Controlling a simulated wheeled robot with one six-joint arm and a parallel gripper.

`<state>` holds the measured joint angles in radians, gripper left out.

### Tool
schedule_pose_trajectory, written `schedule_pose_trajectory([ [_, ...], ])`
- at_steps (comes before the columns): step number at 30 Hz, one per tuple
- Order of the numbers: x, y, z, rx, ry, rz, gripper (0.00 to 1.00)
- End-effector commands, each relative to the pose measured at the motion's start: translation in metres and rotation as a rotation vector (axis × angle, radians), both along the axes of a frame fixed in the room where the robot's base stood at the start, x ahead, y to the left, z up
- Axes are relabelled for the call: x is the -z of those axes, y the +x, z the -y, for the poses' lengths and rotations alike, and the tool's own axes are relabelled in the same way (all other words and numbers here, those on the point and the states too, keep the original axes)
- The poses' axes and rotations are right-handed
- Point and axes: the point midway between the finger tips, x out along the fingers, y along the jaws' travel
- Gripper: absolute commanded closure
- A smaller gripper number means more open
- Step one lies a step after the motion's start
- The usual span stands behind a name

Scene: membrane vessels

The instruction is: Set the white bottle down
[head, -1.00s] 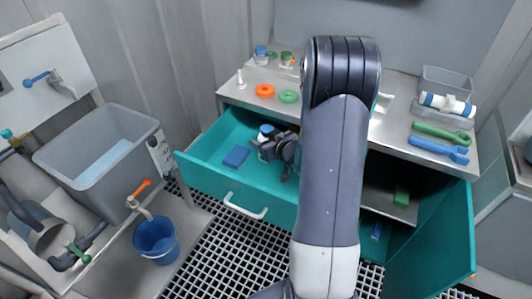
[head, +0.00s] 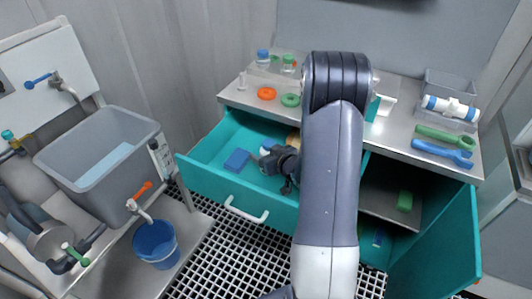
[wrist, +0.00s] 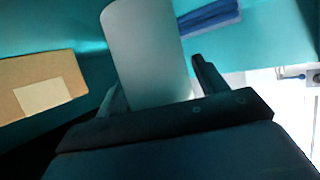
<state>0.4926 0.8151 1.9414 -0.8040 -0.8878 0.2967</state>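The white bottle (wrist: 150,55) stands between the two fingers of my gripper in the wrist view, slightly tilted in that picture. My gripper (wrist: 158,80) has one finger close along each side of it and looks shut on it. In the head view my gripper (head: 275,162) is low inside the open teal drawer (head: 205,160). The bottle shows there as a small white and blue patch (head: 267,149), mostly hidden by the gripper. Whether its base touches the drawer floor cannot be seen.
A blue sponge-like block (head: 237,160) lies left of the gripper in the drawer. A tan box (wrist: 45,85) with a paler label is at left in the wrist view. The counter (head: 400,125) above holds rings, small bottles and tools. An open cabinet door (head: 445,245) stands at right.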

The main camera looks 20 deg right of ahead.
Motion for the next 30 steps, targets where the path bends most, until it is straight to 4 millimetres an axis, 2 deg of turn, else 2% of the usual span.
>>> schedule_pose_trajectory([
  [12, -0.006, -0.001, 0.001, 0.001, 0.000, 0.000, 0.27],
  [17, -0.016, -0.028, 0.006, 0.004, 0.000, 0.001, 0.27],
  [24, -0.037, -0.078, 0.014, 0.005, -0.001, 0.000, 0.27],
  [30, -0.047, -0.102, 0.017, 0.003, 0.000, 0.000, 0.27],
])
